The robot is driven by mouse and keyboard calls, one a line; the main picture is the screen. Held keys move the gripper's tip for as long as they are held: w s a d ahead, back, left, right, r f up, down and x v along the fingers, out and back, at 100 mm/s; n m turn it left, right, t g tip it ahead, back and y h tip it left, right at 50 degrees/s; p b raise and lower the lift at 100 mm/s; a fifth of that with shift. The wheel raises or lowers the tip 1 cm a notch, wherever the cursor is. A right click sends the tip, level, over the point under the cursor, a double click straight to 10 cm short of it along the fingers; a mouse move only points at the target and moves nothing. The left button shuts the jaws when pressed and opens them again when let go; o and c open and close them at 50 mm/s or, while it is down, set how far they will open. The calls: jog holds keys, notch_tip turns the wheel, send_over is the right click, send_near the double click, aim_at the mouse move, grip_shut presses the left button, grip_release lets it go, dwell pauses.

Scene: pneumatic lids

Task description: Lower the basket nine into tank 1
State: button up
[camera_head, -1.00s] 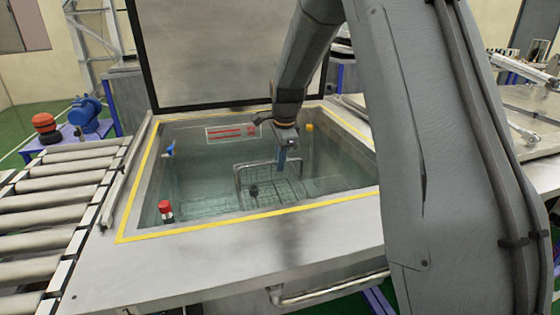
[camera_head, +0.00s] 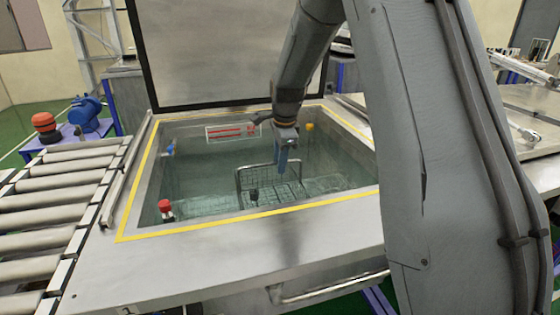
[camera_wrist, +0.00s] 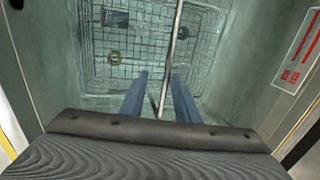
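The wire basket (camera_head: 300,190) sits low in the water of the open tank (camera_head: 190,230), its handle (camera_head: 253,165) standing up. My gripper (camera_head: 284,172) points down at the handle. In the wrist view, the two blue fingers of my gripper (camera_wrist: 160,78) stand apart, one on each side of the handle bar (camera_wrist: 172,50). The bar lies nearer the right finger, with a gap at the left. Whether the basket touches the tank floor is unclear.
The tank's dark-edged lid (camera_head: 220,50) stands open behind it. A red-capped fitting (camera_head: 165,208), a blue fitting (camera_head: 170,148) and an orange one (camera_head: 309,127) sit at the tank walls. A roller conveyor (camera_head: 60,200) runs along the left.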

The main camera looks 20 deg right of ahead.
jog(key=w+p+v, duration=0.3)
jog(key=p+v, duration=0.4)
jog(key=v, duration=1.2)
jog(key=shift+r, duration=0.6)
jog(key=shift+s, duration=0.15)
